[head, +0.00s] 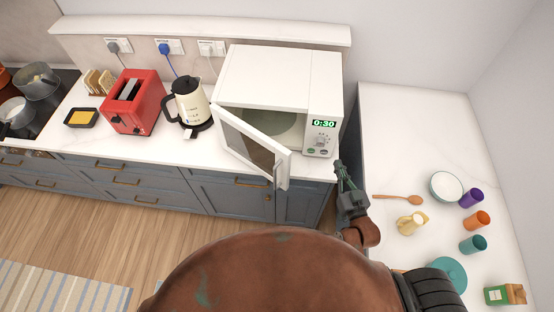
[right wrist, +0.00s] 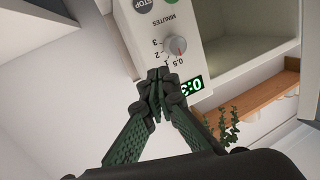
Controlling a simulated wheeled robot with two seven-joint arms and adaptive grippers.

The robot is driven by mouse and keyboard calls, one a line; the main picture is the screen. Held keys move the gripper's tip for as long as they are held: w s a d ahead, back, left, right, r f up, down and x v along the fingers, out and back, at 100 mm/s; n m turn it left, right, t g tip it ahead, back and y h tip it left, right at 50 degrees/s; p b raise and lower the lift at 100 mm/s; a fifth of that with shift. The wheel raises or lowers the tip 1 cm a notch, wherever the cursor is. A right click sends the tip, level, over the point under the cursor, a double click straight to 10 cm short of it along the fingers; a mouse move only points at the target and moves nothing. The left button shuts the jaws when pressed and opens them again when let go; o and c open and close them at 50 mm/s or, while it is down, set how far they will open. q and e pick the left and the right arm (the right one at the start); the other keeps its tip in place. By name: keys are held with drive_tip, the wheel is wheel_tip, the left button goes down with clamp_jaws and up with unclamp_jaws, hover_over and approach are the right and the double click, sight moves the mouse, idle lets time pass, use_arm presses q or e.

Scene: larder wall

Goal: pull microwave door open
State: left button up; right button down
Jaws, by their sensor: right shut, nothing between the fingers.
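The white microwave (head: 282,80) stands on the counter with its door (head: 252,143) partly open, swung out toward me and hinged on the left. Part of its inside shows behind the door. Its control panel (head: 321,130) reads 0:30. My right gripper (head: 341,168) is shut and empty, just right of the door's free edge and handle (head: 282,170), apart from it. In the right wrist view the right gripper (right wrist: 158,80) is shut in front of the control panel (right wrist: 160,35), near the dial (right wrist: 175,46). My left gripper is not in view.
A cream kettle (head: 191,107) and red toaster (head: 134,103) stand left of the microwave. The floor (head: 130,220) before the drawers is clear.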

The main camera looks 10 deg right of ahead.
drive_tip(key=f+m+g+y, duration=0.1)
drive_tip(key=f+y, duration=0.1)
drive_tip(key=f, duration=0.1)
drive_tip(key=w+a+f+m+g+y+b, duration=0.1)
drive_tip(key=f+m+g+y, duration=0.1)
drive_tip(key=f, duration=0.1)
drive_tip(key=w+a+f+m+g+y+b, duration=0.1)
drive_tip(key=f+y, duration=0.1)
drive_tip(key=f, duration=0.2)
drive_tip(key=shift+a+g+y, duration=0.1)
drive_tip(key=shift+g+y, duration=0.2)
drive_tip(key=shift+y, duration=0.1)
wheel_tip(320, 180, up, 9)
drive_tip(key=s+a+m+g+y+b, duration=0.2)
drive_tip(key=g+y, duration=0.1)
drive_tip(key=y, duration=0.4)
drive_tip(key=w+a+p, duration=0.2)
drive_tip(key=a+p, duration=0.3)
drive_tip(key=a, duration=0.6)
drive_tip(key=shift+a, duration=0.25)
